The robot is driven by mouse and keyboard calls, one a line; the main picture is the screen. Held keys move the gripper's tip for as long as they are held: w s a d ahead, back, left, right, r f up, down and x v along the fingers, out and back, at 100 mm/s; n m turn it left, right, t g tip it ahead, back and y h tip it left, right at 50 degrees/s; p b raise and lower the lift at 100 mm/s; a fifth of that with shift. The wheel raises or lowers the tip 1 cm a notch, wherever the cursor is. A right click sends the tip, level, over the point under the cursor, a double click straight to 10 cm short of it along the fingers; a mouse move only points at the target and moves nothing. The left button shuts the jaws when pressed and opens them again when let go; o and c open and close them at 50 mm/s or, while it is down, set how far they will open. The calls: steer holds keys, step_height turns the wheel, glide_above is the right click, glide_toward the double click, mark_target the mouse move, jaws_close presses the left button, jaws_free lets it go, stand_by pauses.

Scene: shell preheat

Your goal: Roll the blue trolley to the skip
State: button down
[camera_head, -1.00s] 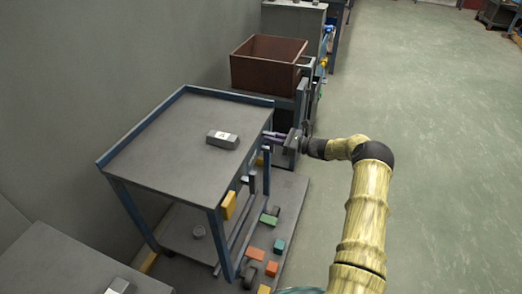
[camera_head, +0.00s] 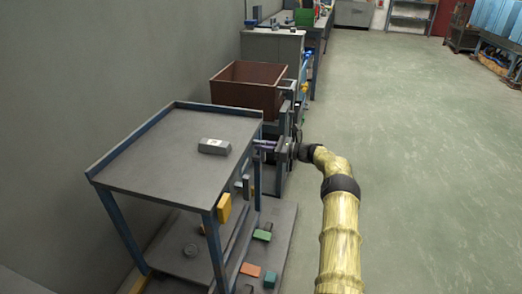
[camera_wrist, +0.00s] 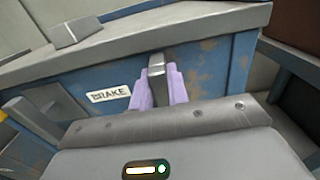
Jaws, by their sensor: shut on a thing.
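The blue trolley (camera_head: 180,140) stands along the wall at left in the head view, with a grey top, blue rim and blue legs. My gripper (camera_head: 260,147) is at the far end of its right side. In the wrist view, the purple fingers of my gripper (camera_wrist: 158,88) are shut around a grey upright bar (camera_wrist: 156,66) on the blue side panel (camera_wrist: 205,68). A white BRAKE label (camera_wrist: 108,93) is left of the fingers. A brown open bin (camera_head: 245,92), which may be the skip, stands just beyond the trolley.
A grey block (camera_head: 214,147) lies on the trolley top. Several coloured blocks, one of them orange (camera_head: 250,269), lie low by the trolley's right side. A grey cabinet (camera_head: 272,46) stands past the bin. The green floor (camera_head: 415,150) at right is clear.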

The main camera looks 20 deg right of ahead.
steer(key=c, duration=1.4)
jaws_free()
steer(key=shift+o, duration=0.2)
steer(key=shift+d, duration=0.15)
steer(key=p+v, duration=0.2)
steer(key=v, duration=1.5)
steer(key=shift+s+p, duration=0.15)
steer(key=shift+p, duration=0.15)
